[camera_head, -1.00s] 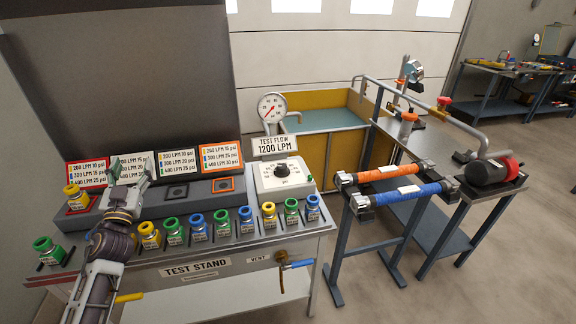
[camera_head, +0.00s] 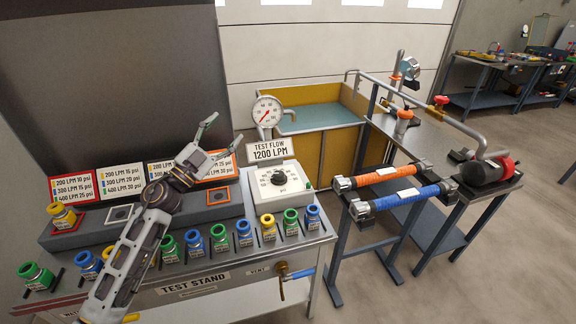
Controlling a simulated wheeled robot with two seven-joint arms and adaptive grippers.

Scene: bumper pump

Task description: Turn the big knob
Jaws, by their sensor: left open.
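The big knob (camera_head: 279,178) is a round black knob on a white dial plate (camera_head: 291,193), at the right end of the test stand (camera_head: 221,283). My left gripper (camera_head: 222,136) is open and empty. In the picture it shows above and left of the dial plate, in front of the label cards, with its fingers spread toward the upper right. It looks apart from the knob. My right gripper is not in view.
Several coloured nozzles (camera_head: 219,236) line the stand's front. A pressure gauge (camera_head: 267,111) and a "TEST FLOW 1200 LPM" sign (camera_head: 268,149) stand behind the dial. Orange (camera_head: 386,173) and blue (camera_head: 407,197) hoses lie on a rack to the right.

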